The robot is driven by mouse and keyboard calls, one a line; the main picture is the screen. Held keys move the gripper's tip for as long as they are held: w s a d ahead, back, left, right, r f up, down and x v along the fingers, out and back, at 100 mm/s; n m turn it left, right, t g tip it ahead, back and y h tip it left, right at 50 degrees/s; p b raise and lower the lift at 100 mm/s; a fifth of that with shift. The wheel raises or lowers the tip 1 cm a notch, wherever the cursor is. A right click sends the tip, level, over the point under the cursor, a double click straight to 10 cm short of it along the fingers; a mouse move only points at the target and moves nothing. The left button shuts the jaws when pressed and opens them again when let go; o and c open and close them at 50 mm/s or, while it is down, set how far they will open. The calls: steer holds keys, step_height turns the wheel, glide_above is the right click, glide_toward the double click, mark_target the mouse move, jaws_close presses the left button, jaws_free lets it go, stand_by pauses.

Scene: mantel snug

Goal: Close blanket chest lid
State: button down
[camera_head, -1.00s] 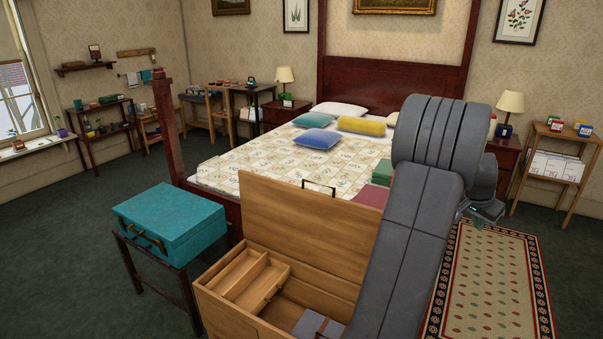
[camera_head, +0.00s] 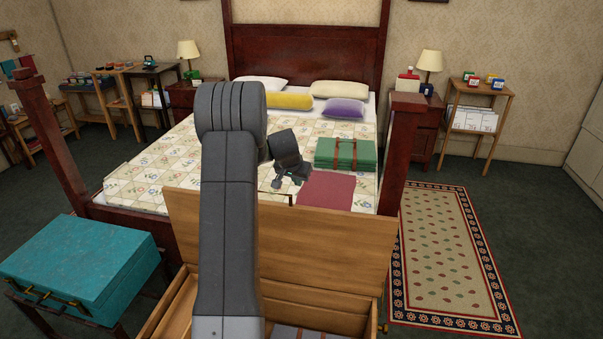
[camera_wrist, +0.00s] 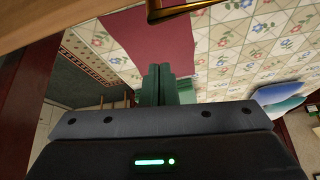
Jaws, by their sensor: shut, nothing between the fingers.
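The wooden blanket chest (camera_head: 176,305) stands at the foot of the bed, and my arm hides part of it. Its lid (camera_head: 330,240) is raised, standing up along the bed side. A dark handle (camera_head: 289,198) sits at the lid's top edge; in the wrist view the handle (camera_wrist: 185,9) shows at the top, beside the lid's wood (camera_wrist: 45,18). My gripper (camera_head: 279,184) is above the bed, behind the lid's top edge and close to the handle. Its fingers (camera_wrist: 160,72) are together and empty. I cannot tell whether they touch the lid.
A teal case (camera_head: 80,265) on a dark stand is left of the chest. A green case (camera_head: 345,153) and a dark red cloth (camera_head: 327,191) lie on the bed (camera_head: 150,170). A bedpost (camera_head: 405,150) rises at right. The rug (camera_head: 445,255) is clear.

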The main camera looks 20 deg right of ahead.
steer(key=s+a, duration=0.2)
steer(key=a, duration=0.1)
steer(key=shift+s+f, duration=0.2)
steer(key=shift+s, duration=0.1)
steer(key=shift+s+a+f, duration=0.1)
steer(key=shift+f, duration=0.05)
